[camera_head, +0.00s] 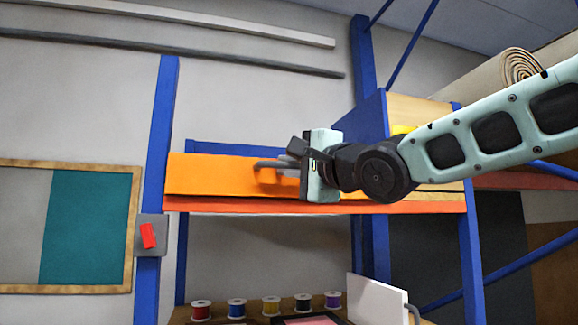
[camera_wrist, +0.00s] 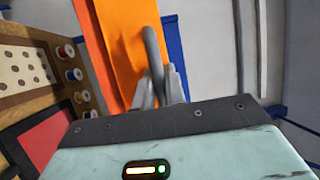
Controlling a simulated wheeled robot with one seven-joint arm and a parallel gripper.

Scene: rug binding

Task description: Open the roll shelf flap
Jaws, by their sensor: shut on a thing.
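The roll shelf flap is an orange panel (camera_head: 215,173) across the front of the blue-framed shelf, just above a red-orange shelf beam (camera_head: 240,207). A grey bar handle (camera_head: 262,166) stands out from its right part. My gripper (camera_head: 290,158) is at the flap from the right, its fingers shut on the handle. In the wrist view the fingers (camera_wrist: 158,88) close around the near end of the curved handle (camera_wrist: 151,45), with the orange flap (camera_wrist: 125,30) behind. The flap's right part is hidden behind my gripper and arm. I cannot tell how far the flap is tilted.
Blue posts (camera_head: 162,130) frame the shelf, with a red switch (camera_head: 148,236) on the left one. Thread spools (camera_head: 237,308) and a white panel (camera_head: 376,300) stand below. A rolled rug (camera_head: 520,68) lies at the upper right.

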